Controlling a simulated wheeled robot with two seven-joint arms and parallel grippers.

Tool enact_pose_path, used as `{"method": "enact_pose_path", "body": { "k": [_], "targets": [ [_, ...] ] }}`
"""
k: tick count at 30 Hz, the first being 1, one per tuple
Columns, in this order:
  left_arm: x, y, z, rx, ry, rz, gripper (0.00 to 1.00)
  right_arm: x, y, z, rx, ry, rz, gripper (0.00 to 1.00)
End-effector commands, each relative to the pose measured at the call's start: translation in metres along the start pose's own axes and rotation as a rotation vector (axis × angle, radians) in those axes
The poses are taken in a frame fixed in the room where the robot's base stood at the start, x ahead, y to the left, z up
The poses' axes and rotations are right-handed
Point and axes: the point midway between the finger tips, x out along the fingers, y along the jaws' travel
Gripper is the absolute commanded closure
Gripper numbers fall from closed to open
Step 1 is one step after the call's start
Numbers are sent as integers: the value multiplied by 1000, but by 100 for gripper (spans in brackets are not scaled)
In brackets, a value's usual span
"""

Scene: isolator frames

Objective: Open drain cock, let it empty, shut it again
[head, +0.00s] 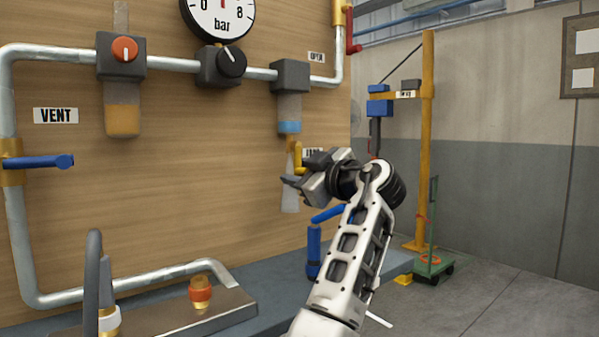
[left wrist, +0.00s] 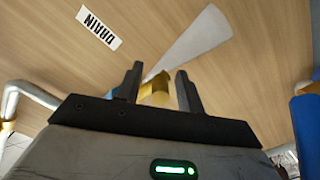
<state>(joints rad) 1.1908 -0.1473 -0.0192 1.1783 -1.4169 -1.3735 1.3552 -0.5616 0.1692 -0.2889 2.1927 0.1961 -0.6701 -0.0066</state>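A clear bowl (head: 289,108) with blue liquid low in it hangs from the right-hand dark block on the pipe. The drain cock's yellow lever (head: 298,155) sits below it. A pale cone (head: 290,195), looking like outflow, widens downward from the cock. It also shows in the left wrist view (left wrist: 195,45). My left gripper (head: 298,183) is at the cock. In the left wrist view its two fingers stand apart, with the brass cock (left wrist: 155,91) between or just beyond their tips; contact cannot be told. The DRAIN label (left wrist: 98,27) is on the board. My right gripper is out of view.
A filter bowl with amber liquid (head: 122,118), a dark knob (head: 231,62) and a pressure gauge (head: 218,12) are on the board. A blue-handled vent valve (head: 40,161) is at left. A blue upright part (head: 313,250) stands below the gripper. The floor at right is largely clear.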

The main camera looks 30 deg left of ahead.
Motion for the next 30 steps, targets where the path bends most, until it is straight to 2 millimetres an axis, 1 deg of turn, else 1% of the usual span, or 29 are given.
{"method": "enact_pose_path", "body": {
  "k": [2,5,8,12,18,21,24,30],
  "targets": [
    [-8,0,1,0,-2,1,62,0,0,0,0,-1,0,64],
    [-24,1,1,0,-3,4,62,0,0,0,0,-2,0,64],
    [-47,1,1,0,-4,4,62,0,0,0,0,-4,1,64],
    [-83,1,0,-2,-3,4,62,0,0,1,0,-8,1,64],
    [-126,0,0,-1,-2,2,62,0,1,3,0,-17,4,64],
    [-141,0,-1,-2,0,1,62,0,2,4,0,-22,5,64],
    [-151,0,-1,-2,0,1,62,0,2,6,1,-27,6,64],
    [-157,0,-1,-3,2,-1,62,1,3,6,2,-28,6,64]
  ]
}}
